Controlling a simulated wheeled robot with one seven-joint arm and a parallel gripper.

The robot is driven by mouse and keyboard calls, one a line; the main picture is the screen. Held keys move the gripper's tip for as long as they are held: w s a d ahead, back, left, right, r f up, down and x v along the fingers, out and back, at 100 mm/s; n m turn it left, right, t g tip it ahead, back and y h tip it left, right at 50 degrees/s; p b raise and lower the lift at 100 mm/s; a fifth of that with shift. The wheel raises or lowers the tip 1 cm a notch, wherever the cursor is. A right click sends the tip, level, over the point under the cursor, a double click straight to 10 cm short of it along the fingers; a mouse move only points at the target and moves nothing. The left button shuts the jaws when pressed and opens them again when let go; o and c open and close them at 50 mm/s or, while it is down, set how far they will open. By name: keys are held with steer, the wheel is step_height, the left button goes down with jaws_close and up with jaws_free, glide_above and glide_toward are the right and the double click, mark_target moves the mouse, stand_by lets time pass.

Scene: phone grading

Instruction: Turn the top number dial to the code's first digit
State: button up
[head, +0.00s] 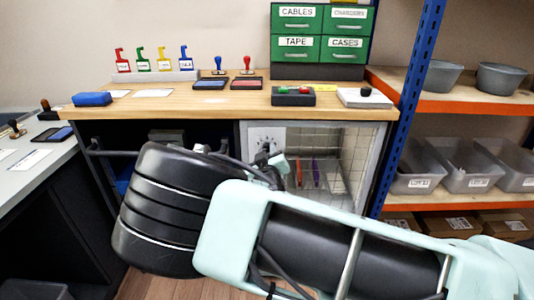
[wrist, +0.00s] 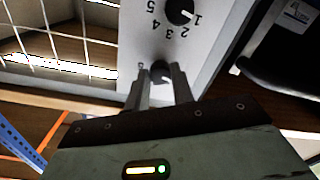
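In the wrist view a pale control panel (wrist: 208,45) carries two dark round dials. One dial (wrist: 180,12) has digits 1 to 5 visible around it, upside down in the picture. The other dial (wrist: 160,72) is between the fingertips of my gripper (wrist: 161,80), its markings mostly hidden. The fingers stand apart on either side of it; whether they press on it I cannot tell. In the head view the panel (head: 257,134) is on the front of the cabinet under the bench, and my arm hides its lower part.
A wire-mesh window (head: 355,145) is right of the panel, with coloured items behind it. The wooden bench top (head: 240,108) above holds stamps, ink pads and a dark box with red and green buttons (head: 293,96). A blue shelf post (head: 408,110) stands at right.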

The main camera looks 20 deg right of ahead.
steer(key=shift+m, duration=0.4)
steer(key=m+b, duration=0.2)
steer(key=m, duration=0.1)
steer(key=shift+f, duration=0.15)
steer(key=m+b, duration=0.3)
steer(key=m, duration=0.1)
steer(key=shift+m, duration=0.3)
steer(key=m+b, duration=0.7)
steer(key=shift+a+m+h+b, duration=0.1)
steer(key=shift+m+h+b, duration=0.2)
steer(key=o, duration=1)
